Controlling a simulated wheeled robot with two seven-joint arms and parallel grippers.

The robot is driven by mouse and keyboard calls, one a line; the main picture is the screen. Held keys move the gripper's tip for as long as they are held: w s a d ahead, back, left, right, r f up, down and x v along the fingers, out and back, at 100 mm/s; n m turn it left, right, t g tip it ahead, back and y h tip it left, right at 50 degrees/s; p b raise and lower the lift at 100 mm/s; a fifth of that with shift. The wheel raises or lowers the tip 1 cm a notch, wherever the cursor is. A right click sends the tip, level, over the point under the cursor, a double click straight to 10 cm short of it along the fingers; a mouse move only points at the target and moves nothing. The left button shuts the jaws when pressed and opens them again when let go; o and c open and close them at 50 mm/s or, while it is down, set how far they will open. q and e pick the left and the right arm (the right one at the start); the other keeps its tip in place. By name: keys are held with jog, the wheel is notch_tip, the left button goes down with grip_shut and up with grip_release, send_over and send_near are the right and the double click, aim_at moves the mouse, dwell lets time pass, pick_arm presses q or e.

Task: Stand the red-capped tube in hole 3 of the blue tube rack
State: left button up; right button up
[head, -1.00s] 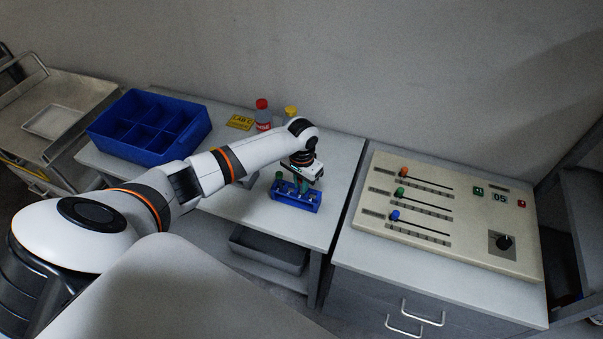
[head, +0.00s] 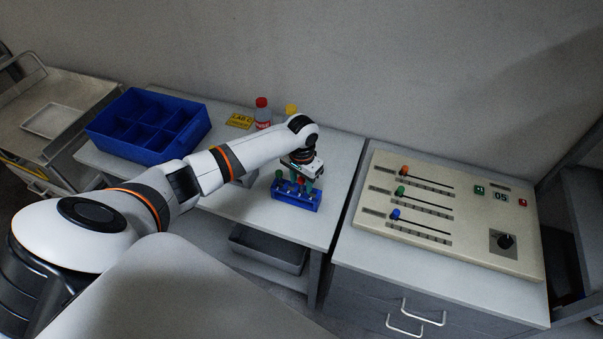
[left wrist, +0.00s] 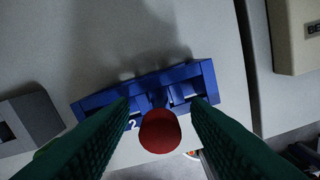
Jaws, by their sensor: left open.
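The blue tube rack (head: 297,197) stands on the white table below my left gripper (head: 301,184). In the left wrist view the rack (left wrist: 205,84) lies across the middle, with a white "2" on its front. The red-capped tube shows there as a round red cap (left wrist: 160,131) seen from above, between the two green fingers (left wrist: 160,122). The fingers are open, with a gap on either side of the cap. The cap hides the tube's body and its hole, just right of the "2". A green-capped tube (head: 279,176) stands at the rack's left end. My right gripper is out of view.
A blue divided bin (head: 150,127), a red-capped bottle (head: 262,114), a yellow-capped bottle (head: 291,110) and a yellow sign (head: 239,121) are on the table. A control panel (head: 450,215) with sliders stands to the right. The table in front of the bin has clear room.

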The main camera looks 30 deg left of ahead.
pick_arm(q)
notch_tip(320, 180, up, 11)
jog(key=shift+f+b, duration=0.1)
jog(key=shift+b, duration=0.85)
